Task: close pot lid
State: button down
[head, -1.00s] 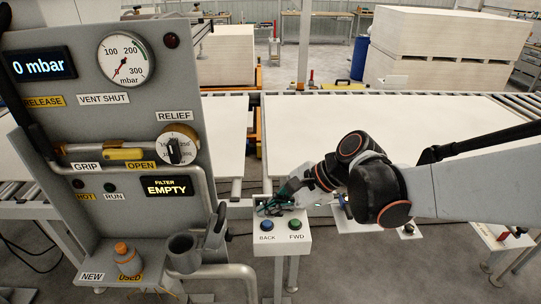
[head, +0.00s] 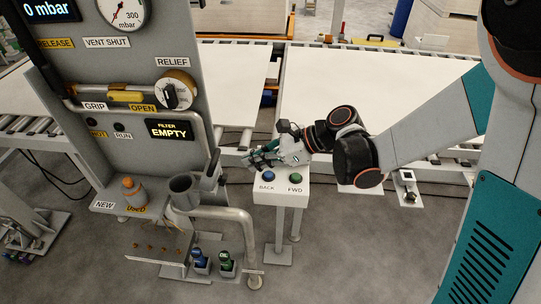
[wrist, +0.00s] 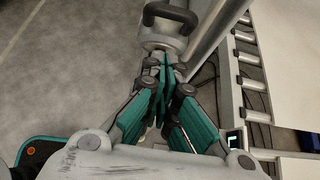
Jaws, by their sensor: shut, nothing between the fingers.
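The pot is a dark grey open cylinder (head: 184,197) at the lower right of the grey panel in the head view. Its lid (head: 211,170) appears to stand raised and tilted at the pot's right side, with a dark handle on top. My gripper (head: 256,160) is shut and empty, to the right of the lid and apart from it, near the button box. In the wrist view my closed teal fingers (wrist: 165,68) point toward a grey round part with a dark loop (wrist: 170,18), which looks like the lid and handle. Contact there cannot be told.
The button box (head: 281,190) with BACK and FWD buttons stands just below my gripper. A bent grey pipe (head: 240,220) runs right of the pot. An orange-topped jar (head: 133,192) sits on the left shelf. White boards (head: 350,90) lie on rollers behind.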

aim_at(212, 170)
jog(key=a, duration=0.5)
jog(key=shift+w+a+f, duration=0.1)
jog(key=shift+w+a, duration=0.1)
jog(key=shift+a, duration=0.05)
jog(key=shift+a+r+h+p, duration=0.4)
jog(key=shift+a+r+p, duration=0.05)
jog(key=shift+p, duration=0.05)
jog(key=shift+a+r, duration=0.15)
